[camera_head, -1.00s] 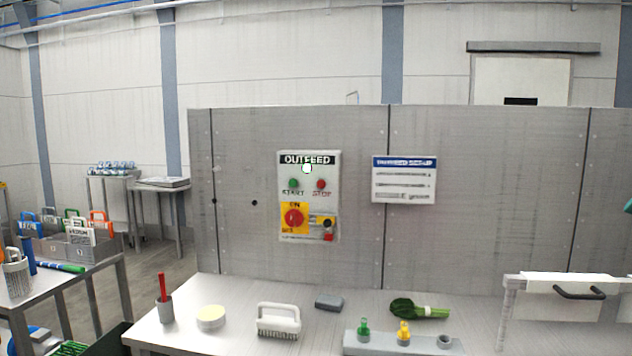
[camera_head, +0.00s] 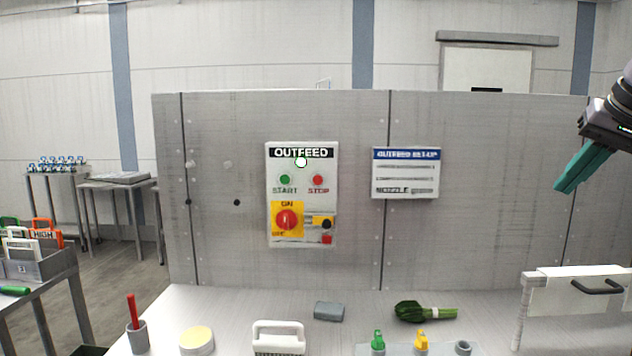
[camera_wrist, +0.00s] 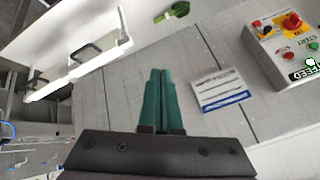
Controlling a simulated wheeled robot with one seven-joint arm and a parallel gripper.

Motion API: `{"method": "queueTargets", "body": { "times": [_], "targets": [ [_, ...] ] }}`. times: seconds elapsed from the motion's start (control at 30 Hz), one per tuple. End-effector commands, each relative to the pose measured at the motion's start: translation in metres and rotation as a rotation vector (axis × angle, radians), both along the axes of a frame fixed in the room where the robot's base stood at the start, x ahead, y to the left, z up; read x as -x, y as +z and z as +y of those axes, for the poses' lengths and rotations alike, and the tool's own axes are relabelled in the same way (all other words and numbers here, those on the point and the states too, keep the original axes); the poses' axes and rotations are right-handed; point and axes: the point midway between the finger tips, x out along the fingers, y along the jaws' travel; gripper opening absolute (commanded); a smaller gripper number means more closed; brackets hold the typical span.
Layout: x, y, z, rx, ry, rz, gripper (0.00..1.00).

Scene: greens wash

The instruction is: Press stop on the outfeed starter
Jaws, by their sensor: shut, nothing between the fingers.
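The outfeed starter (camera_head: 302,194) is a white box on the grey panel wall, in the middle of the head view. Its red STOP button (camera_head: 317,180) is right of the green START button (camera_head: 285,180). Below sits a red rotary switch on yellow (camera_head: 287,220). My gripper (camera_head: 562,188) is at the upper right, shut and empty, its teal fingers well right of the starter. In the wrist view the shut fingers (camera_wrist: 161,100) are centred, with the starter (camera_wrist: 288,45) at upper right and its STOP button (camera_wrist: 288,48) visible.
An outfeed setup sign (camera_head: 405,173) hangs between the starter and my gripper. On the bench below are a white brush (camera_head: 278,338), a grey block (camera_head: 329,311), greens (camera_head: 425,312) and a red-handled tool in a cup (camera_head: 137,335). The wall front is clear.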

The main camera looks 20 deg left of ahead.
Motion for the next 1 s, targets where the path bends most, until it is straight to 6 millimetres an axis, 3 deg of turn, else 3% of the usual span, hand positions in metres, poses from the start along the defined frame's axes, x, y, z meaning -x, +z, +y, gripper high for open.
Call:
{"method": "queueTargets", "body": {
  "times": [0.17, 0.3, 0.43, 0.6, 0.7, 0.83, 1.0],
  "targets": [
    [-0.063, -0.002, 0.042, 0.224, 0.338, -0.127, 0.0],
    [-0.122, -0.009, 0.119, 0.473, 0.733, -0.327, 0.0],
    [-0.151, -0.022, 0.205, 0.669, 1.055, -0.536, 0.0],
    [-0.154, -0.044, 0.315, 0.869, 1.383, -0.822, 0.0],
    [-0.144, -0.056, 0.366, 0.951, 1.51, -0.968, 0.0],
    [-0.129, -0.067, 0.408, 1.019, 1.61, -1.105, 0.0],
    [-0.119, -0.072, 0.43, 1.055, 1.655, -1.185, 0.0]
  ]
}}
